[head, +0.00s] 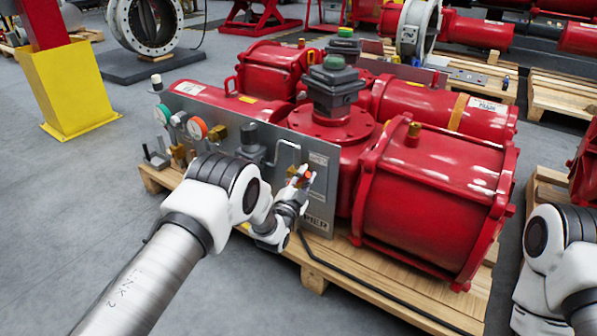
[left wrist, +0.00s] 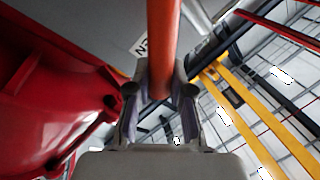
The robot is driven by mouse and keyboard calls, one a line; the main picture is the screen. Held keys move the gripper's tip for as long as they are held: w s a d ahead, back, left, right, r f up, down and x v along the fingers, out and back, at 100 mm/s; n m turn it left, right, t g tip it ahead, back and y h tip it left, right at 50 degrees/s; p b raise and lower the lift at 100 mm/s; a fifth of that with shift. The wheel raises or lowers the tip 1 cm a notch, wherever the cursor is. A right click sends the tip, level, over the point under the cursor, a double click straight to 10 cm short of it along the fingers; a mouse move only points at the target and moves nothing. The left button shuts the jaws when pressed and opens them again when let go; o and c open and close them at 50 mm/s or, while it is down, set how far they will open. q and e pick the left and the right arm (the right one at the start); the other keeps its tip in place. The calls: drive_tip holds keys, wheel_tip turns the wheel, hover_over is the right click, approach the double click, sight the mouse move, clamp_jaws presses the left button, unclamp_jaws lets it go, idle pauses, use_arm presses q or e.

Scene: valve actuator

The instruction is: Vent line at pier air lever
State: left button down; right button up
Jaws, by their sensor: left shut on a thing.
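The air lever is a slim orange-red bar that shows in the left wrist view (left wrist: 163,42), coming down from the top edge between the finger pads. In the head view a small bit of its orange-red (head: 308,176) shows at the right end of the grey control panel (head: 318,162). My left gripper (head: 298,186) is at the panel's front, shut on the lever. In the left wrist view its fingers (left wrist: 160,98) stand on both sides of the bar. The lever's mount is mostly hidden by the gripper. My right gripper is out of view.
The red valve actuator (head: 435,190) stands on a wooden pallet (head: 375,282) behind and right of the panel. Gauges (head: 196,128) and fittings line the panel's left part. A dark hose (head: 345,272) runs along the pallet. A yellow post base (head: 68,88) stands at left. Floor at left is clear.

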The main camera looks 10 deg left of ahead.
use_arm(q)
wheel_tip(320, 180, down, 7)
drive_tip(key=s+d+m+h+b, duration=0.1)
drive_tip(key=m+h+b, duration=0.3)
drive_tip(key=m, duration=0.7)
drive_tip(key=shift+d, duration=0.9)
drive_tip(key=shift+f, duration=0.15)
drive_tip(key=c, duration=1)
unclamp_jaws()
drive_tip(key=v, duration=1.2)
